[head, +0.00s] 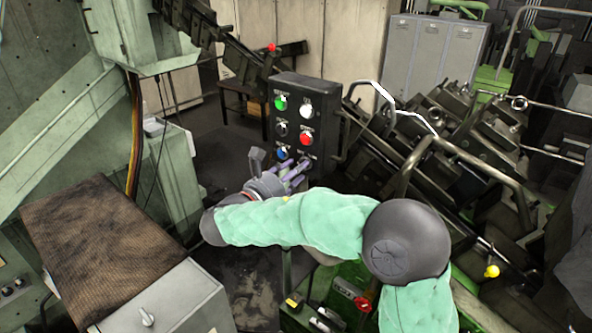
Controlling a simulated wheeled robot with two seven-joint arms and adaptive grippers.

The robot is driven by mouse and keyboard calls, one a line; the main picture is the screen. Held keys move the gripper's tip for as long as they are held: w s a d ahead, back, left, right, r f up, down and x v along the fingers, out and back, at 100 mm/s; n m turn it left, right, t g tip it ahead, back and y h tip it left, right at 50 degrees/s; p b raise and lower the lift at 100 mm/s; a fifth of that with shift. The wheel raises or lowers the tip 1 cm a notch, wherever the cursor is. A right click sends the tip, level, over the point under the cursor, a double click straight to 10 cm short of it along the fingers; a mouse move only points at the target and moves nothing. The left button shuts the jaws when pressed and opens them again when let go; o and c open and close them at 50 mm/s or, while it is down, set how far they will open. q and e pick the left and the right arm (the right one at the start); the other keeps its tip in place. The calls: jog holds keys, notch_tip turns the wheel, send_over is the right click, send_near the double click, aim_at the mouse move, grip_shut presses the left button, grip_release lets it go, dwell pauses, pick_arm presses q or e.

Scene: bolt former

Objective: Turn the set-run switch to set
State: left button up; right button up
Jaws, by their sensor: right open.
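A dark control panel (323,99) stands in the middle of the head view. It carries a green button (281,103), a white button (306,111), a black knob (281,128), a red button (306,138) and a blue control (282,153). Its labels are too small to read, so I cannot tell which control is the set-run switch. My right gripper (297,176) is open at the panel's lower edge, its fingers pointing at the lower right control. The fingers partly hide that control, and I cannot tell whether they touch it. My left gripper is out of view.
Dark machinery with bent rails (465,155) fills the right. Grey lockers (432,55) stand behind.

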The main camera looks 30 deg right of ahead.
jog(key=v, duration=1.1)
jog(key=shift+a+f, duration=0.1)
